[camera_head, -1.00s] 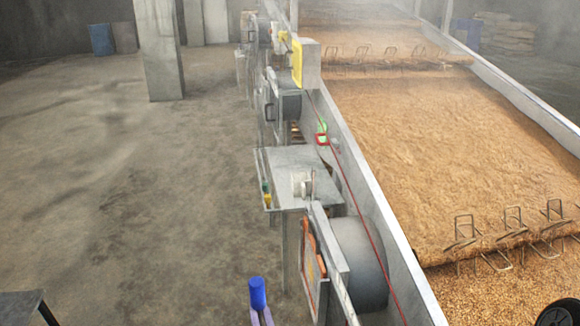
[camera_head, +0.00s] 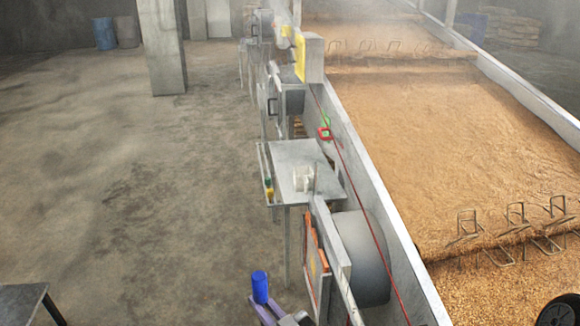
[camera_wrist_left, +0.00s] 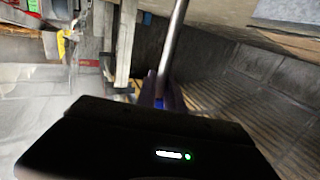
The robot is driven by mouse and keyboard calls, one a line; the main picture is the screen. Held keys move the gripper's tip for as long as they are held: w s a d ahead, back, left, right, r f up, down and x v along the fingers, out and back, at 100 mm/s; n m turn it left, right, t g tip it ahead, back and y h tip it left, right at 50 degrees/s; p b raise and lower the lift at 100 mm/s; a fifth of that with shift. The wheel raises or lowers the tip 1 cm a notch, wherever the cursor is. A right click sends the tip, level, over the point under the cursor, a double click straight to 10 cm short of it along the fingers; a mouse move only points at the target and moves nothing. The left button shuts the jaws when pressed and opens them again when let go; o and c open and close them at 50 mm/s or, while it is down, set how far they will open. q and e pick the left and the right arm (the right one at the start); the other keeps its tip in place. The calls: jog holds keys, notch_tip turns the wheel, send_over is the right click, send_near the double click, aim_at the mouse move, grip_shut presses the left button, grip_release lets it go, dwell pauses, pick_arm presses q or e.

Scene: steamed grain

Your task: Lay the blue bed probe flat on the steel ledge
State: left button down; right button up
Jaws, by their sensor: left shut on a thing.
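The blue handle of the bed probe (camera_head: 260,287) stands roughly upright at the bottom of the head view. My left gripper (camera_head: 266,312), with purplish fingers, is shut on it. In the left wrist view the probe's bare metal rod (camera_wrist_left: 174,42) runs up and away from the fingers (camera_wrist_left: 160,97), with a bit of blue between them. The grey steel ledge (camera_head: 290,160) is a flat shelf beside the grain bed, farther off than the gripper and apart from the probe. My right gripper is not in view.
A white fitting (camera_head: 302,178) and small coloured items (camera_head: 268,188) sit on the ledge. A grey drum (camera_head: 360,258) and a panel with orange edges (camera_head: 318,262) stand nearer. A red cord (camera_head: 358,170) runs along the grain bed's wall. The floor on the left (camera_head: 120,200) is open.

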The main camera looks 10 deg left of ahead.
pick_arm(q)
jog(key=shift+w+a+r+t, duration=0.1)
jog(key=shift+w+r+t, duration=0.25)
jog(key=shift+w, duration=0.1)
jog(key=w+r+m+t+h, duration=0.4)
jog(key=w+m+t+h, duration=0.2)
jog(key=w+m+h, duration=0.4)
jog(key=shift+w+h, duration=0.85)
jog(key=shift+h, duration=1.25)
